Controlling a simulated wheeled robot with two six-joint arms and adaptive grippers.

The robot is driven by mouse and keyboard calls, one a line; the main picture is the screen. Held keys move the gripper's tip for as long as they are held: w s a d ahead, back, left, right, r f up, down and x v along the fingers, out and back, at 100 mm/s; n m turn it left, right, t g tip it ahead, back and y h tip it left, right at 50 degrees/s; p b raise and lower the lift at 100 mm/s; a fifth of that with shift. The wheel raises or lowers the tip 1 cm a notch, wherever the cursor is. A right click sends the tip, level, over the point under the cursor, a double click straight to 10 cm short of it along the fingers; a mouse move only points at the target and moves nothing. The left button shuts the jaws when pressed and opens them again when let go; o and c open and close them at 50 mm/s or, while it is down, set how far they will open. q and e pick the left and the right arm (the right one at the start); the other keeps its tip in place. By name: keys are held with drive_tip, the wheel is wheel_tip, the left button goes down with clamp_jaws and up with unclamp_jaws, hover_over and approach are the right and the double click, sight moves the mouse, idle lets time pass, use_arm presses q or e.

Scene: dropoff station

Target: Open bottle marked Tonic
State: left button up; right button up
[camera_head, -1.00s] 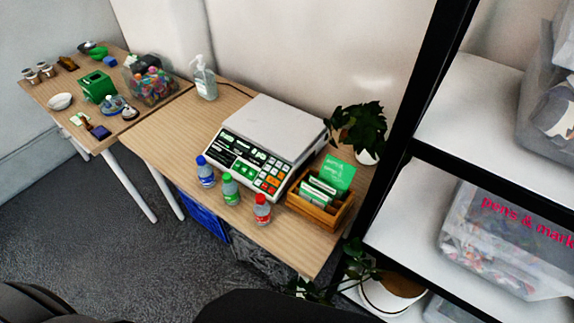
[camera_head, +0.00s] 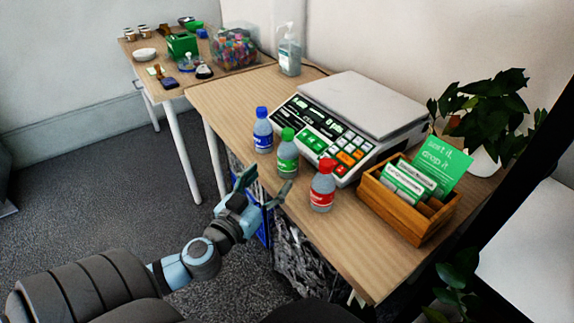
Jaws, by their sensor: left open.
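Three small bottles stand upright in a row on the wooden table (camera_head: 332,236), in front of the scale. One has a blue cap and blue label (camera_head: 263,131), one a green cap and green label (camera_head: 287,154), and one a red cap and red label (camera_head: 322,186). The label words are too small to read, so I cannot tell which is Tonic. My left gripper (camera_head: 264,187) is open and empty, just off the table's front edge, below and left of the green-capped bottle and touching no bottle. My right gripper is not in view.
A scale (camera_head: 352,115) stands behind the bottles. A wooden card box (camera_head: 408,209) and a potted plant (camera_head: 490,110) are at the right, beside a black-framed shelf. A pump bottle (camera_head: 289,52) stands at the back. A second table holds a clear bin (camera_head: 234,47).

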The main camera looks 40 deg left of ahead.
sight(283, 162)
use_arm(q)
drive_tip(key=w, duration=0.3)
drive_tip(key=w+a, duration=0.1)
drive_tip(key=w, duration=0.5)
drive_tip(key=shift+w+a+r+p, duration=0.15)
drive_tip(key=shift+a+r+p, duration=0.1)
drive_tip(key=shift+p, duration=0.05)
drive_tip(key=shift+w+f, duration=0.1)
drive_tip(key=shift+w, duration=0.15)
drive_tip(key=c, duration=1)
wheel_tip(283, 162, up, 20)
drive_tip(key=p, duration=0.9)
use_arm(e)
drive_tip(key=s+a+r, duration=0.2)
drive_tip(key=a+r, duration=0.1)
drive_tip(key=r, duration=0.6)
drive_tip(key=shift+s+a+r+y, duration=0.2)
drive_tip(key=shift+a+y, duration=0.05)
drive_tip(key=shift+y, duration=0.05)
